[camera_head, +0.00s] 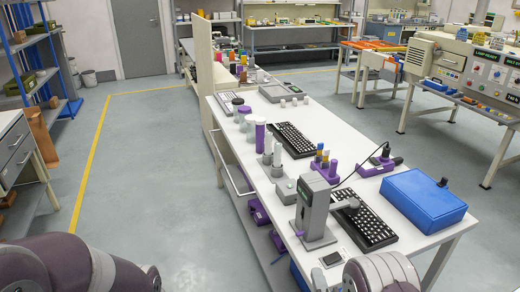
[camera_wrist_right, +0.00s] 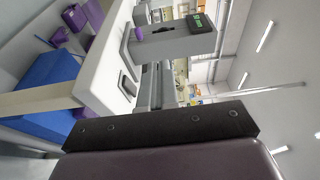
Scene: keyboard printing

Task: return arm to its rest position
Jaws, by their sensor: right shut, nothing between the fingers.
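My right arm (camera_head: 380,272) comes in at the bottom right in the head view, in front of the table's near end; its fingertips are not clear there. In the right wrist view, the dark bar of my right gripper (camera_wrist_right: 160,126) crosses the picture, shut with nothing in it. It is apart from the table. My left arm (camera_head: 75,265) is low at the bottom left in the head view, off the table. Only a dark edge shows at its end, and its fingers cannot be made out.
The white table (camera_head: 325,105) holds a grey press-like device (camera_head: 315,210), a black keyboard (camera_head: 365,220), a blue box (camera_head: 422,200) and several bottles. The device's green display (camera_wrist_right: 198,24) shows in the right wrist view. Floor left of the table is clear.

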